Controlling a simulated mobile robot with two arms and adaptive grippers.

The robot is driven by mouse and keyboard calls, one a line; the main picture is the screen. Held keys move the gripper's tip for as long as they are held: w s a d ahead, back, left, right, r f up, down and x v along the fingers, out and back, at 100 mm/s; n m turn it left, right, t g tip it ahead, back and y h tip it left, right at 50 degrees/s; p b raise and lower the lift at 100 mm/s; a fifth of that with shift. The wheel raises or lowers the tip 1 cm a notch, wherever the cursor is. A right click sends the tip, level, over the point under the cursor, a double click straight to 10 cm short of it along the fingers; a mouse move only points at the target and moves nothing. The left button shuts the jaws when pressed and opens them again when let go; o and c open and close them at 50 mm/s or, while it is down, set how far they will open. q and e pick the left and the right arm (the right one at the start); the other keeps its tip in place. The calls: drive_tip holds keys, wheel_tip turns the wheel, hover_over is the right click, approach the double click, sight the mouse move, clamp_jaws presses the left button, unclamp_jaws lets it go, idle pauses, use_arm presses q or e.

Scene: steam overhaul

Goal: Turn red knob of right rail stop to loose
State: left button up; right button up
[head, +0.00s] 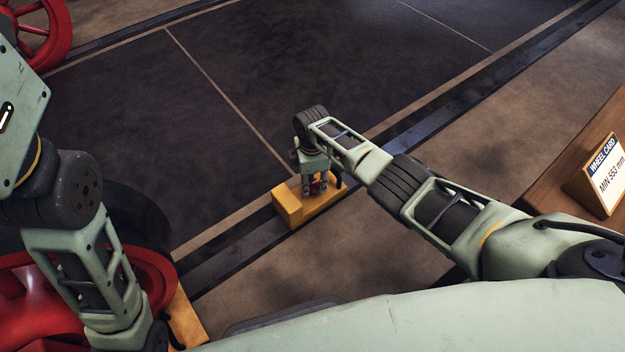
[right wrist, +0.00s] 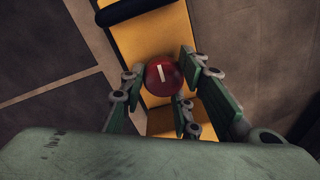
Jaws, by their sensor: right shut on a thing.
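The right rail stop (head: 290,208) is a yellow block on the dark rail strip in the floor, in the middle of the head view. Its red knob (right wrist: 160,84) shows in the right wrist view as a round top with a short white mark, nearly upright and slightly tilted. My right gripper (head: 314,184) points down over the stop, its fingers shut around the knob; in the head view they hide most of the knob. My left arm comes in from the left, but its gripper is out of view.
A black bar (right wrist: 126,10) crosses the yellow block beside the knob. Red wheels stand at the upper left (head: 40,35) and lower left (head: 150,265). A wheel card (head: 600,178) stands on a brown surface at the right. The dark floor beyond the stop is clear.

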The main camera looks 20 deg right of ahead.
sight(312, 180)
drive_tip(key=shift+w+d+r+n, duration=0.15)
drive_tip(key=shift+w+d+n, duration=0.15)
drive_tip(key=shift+w, duration=0.15)
drive_tip(key=o, duration=0.8)
drive_tip(key=shift+o, duration=1.1)
drive_tip(key=shift+a, duration=0.1)
drive_tip(key=shift+s, duration=0.15)
drive_tip(key=shift+r, duration=0.5)
wheel_tip(312, 180, up, 11)
drive_tip(key=shift+a+f, duration=0.1)
